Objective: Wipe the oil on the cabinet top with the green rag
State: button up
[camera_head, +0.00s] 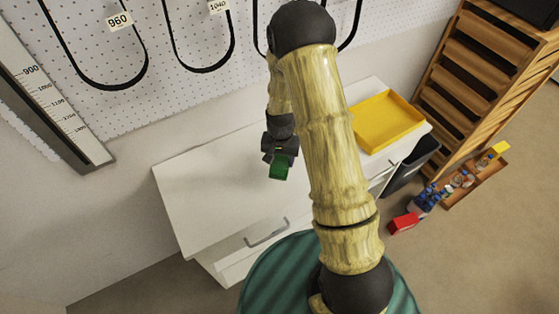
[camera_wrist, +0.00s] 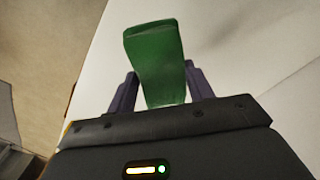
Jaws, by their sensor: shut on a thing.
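The green rag (camera_head: 280,167) hangs from my gripper (camera_head: 279,157) in the head view. In the wrist view the rag (camera_wrist: 155,62) stands out between the two purple fingers of my gripper (camera_wrist: 165,90), which are shut on it. My gripper is over the middle of the white cabinet top (camera_head: 205,195). The rag seems apart from the surface, but the exact gap is hard to tell. I cannot make out the oil; a faint grey shade lies by the rag, and my arm hides part of the top.
A yellow tray (camera_head: 385,121) sits on the right end of the cabinet. A pegboard (camera_head: 185,50) with black loops is behind. A wooden rack (camera_head: 475,75), a box of bottles (camera_head: 465,185) and a red box (camera_head: 403,223) are at right. The cabinet's left part is clear.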

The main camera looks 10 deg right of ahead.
jog(key=shift+s+a+r+m, duration=0.1)
jog(key=shift+a+r+m, duration=0.2)
jog(key=shift+m, duration=0.2)
